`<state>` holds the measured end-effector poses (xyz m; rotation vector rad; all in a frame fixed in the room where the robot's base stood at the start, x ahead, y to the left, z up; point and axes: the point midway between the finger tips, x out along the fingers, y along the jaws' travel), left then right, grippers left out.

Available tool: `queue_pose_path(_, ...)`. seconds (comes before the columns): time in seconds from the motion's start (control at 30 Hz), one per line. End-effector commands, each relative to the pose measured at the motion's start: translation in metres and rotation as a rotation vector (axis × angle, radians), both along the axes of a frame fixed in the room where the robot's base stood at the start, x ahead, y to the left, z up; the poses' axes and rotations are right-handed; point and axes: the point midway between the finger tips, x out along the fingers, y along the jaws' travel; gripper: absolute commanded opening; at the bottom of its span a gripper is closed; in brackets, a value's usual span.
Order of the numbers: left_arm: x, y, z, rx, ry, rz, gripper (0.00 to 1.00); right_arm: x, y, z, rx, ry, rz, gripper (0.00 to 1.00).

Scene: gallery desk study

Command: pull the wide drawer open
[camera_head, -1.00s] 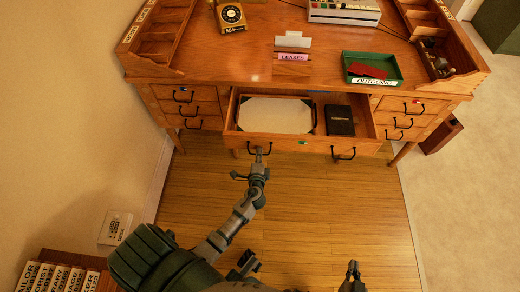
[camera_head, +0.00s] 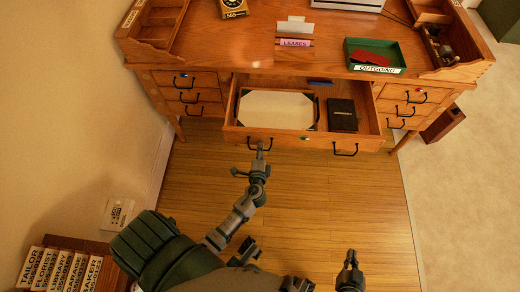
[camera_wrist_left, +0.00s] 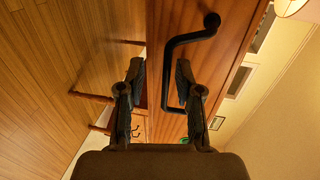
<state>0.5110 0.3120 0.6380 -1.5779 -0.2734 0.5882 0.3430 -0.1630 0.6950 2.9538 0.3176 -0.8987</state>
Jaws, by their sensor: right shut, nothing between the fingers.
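The wide drawer (camera_head: 285,142) is pulled out under the middle of the desk, with its inside showing. It has two black handles, a left one (camera_head: 259,144) and a right one (camera_head: 344,150). My left gripper (camera_head: 260,149) is at the left handle. In the left wrist view the fingers of my left gripper (camera_wrist_left: 159,75) are apart, and the black handle bar (camera_wrist_left: 171,75) shows between them, nearer the right finger. I cannot tell whether they touch it. My right gripper (camera_head: 350,260) is shut and empty, low over the floor, away from the desk.
The drawer holds a framed pale sheet (camera_head: 275,108), a black book (camera_head: 342,115) and a blue item (camera_head: 320,82). A green tray (camera_head: 376,48) stands on the desk (camera_head: 240,50). A wall is at left, with a labelled rack (camera_head: 65,268) near it. The floor before the drawer is clear.

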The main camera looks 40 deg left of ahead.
Motion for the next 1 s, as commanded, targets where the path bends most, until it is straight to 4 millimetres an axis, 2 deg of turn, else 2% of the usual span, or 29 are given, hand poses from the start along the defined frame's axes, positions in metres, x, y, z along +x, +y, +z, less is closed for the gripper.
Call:
queue_pose_path(0.23,-0.002,0.000,0.002,0.002,-0.003,0.002,0.35,0.004,-0.002,0.005,-0.007,-0.017,0.003,0.00)
queue_pose_path(0.33,-0.009,-0.005,0.004,0.002,-0.002,0.001,0.35,0.004,-0.001,0.005,-0.006,-0.016,0.003,0.00)
queue_pose_path(0.7,-0.074,-0.045,0.017,-0.001,0.001,0.000,0.35,0.003,-0.001,0.004,-0.003,-0.012,0.002,0.00)
queue_pose_path(0.83,-0.090,-0.055,0.021,0.001,0.001,0.001,0.35,0.003,-0.001,0.004,-0.002,-0.012,0.002,0.00)
queue_pose_path(1.0,-0.099,-0.061,0.024,0.002,0.000,0.002,0.35,0.003,0.000,0.004,-0.003,-0.011,0.002,0.00)
